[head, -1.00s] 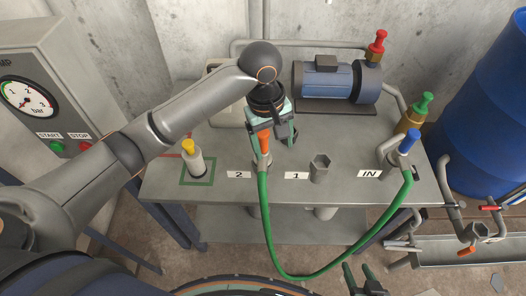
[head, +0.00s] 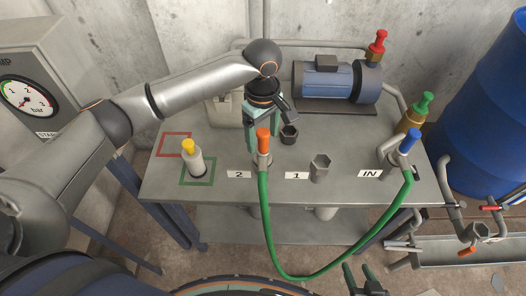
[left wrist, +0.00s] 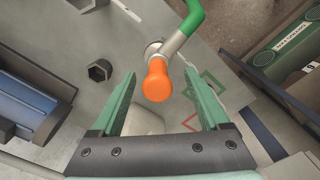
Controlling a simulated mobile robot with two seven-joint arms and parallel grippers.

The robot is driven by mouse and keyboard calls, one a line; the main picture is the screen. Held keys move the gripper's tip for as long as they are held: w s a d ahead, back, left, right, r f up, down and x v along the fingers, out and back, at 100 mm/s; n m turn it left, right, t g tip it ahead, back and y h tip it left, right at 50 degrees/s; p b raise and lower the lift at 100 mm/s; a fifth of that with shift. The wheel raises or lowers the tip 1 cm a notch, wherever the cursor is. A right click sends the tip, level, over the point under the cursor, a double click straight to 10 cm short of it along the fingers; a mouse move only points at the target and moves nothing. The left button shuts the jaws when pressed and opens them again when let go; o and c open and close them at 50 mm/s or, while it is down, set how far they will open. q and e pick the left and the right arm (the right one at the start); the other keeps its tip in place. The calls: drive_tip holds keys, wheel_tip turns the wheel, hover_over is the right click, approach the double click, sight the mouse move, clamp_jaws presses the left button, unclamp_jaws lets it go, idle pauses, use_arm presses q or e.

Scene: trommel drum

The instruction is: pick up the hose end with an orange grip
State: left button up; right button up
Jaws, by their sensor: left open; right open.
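The hose end with an orange grip (head: 263,140) stands upright at the spot labelled 2 on the grey bench. Its green hose (head: 285,268) hangs in a loop off the bench front to the blue-gripped end (head: 408,142) at IN. My left gripper (head: 265,130) is open, pointing down just behind the orange grip. In the left wrist view the orange grip (left wrist: 156,82) shows between the spread fingers (left wrist: 160,76), with a gap on each side; neither finger touches it there. My right gripper (head: 362,282) is open and empty at the bottom edge, in front of the bench.
A yellow-topped bottle (head: 193,158) stands on the green square to the left. A blue motor pump (head: 335,80) is at the back, a blue barrel (head: 492,105) at right.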

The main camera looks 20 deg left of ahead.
sight(263, 145)
use_arm(q)
wheel_tip(263, 145, down, 4)
drive_tip(key=shift+w+f, duration=0.15)
drive_tip(key=shift+f, duration=0.05)
clamp_jaws()
idle(0.6)
